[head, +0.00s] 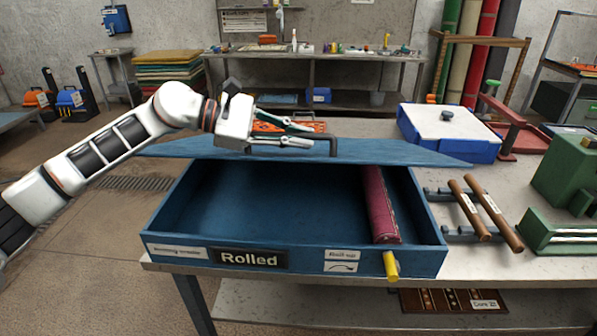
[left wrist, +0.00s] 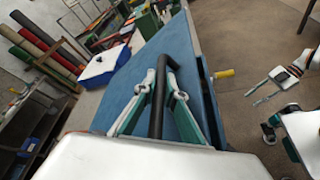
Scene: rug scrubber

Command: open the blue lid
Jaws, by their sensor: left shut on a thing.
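The blue lid (head: 390,152) is raised above the back of a blue box (head: 205,232) labelled "Rolled", so the box's inside shows. The lid also fills the middle of the left wrist view (left wrist: 195,75). A dark bar handle (head: 333,146) stands on the lid. My left gripper (head: 312,135) is shut on this handle, with its fingers on both sides of the bar in the left wrist view (left wrist: 166,92). A dark red roll (head: 380,205) lies inside the box at the right. My right gripper is not clearly identifiable in the head view.
The box sits at the left end of a grey table (head: 520,265). A yellow knob (head: 391,266) sticks out of its front. Wooden rollers (head: 485,210), a green machine (head: 565,180) and a blue-and-white box (head: 445,130) stand to the right.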

